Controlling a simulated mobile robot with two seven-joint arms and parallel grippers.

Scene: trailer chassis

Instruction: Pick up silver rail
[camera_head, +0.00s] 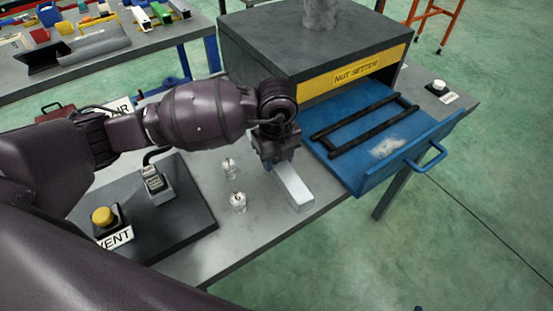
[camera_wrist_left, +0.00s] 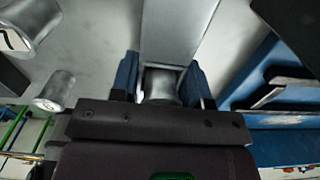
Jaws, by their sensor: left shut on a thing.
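The silver rail (camera_head: 294,187) is a short, straight bar at the front part of the grey worktable, beside the blue drawer. My left gripper (camera_head: 275,162) reaches down from above onto its far end and is shut on it. In the left wrist view the rail (camera_wrist_left: 180,28) runs up from between the two blue fingers of the left gripper (camera_wrist_left: 162,84). The gripper hides the far end of the rail in the head view. I cannot tell whether the rail touches the table. My right gripper is not in view.
Two small silvery cylinders (camera_head: 238,202) stand left of the rail. The dark box labelled "NUT SETTER" (camera_head: 312,58) has its blue drawer (camera_head: 375,182) pulled open, with a black frame (camera_head: 365,125) inside. A yellow button (camera_head: 103,216) is on a dark pad at left.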

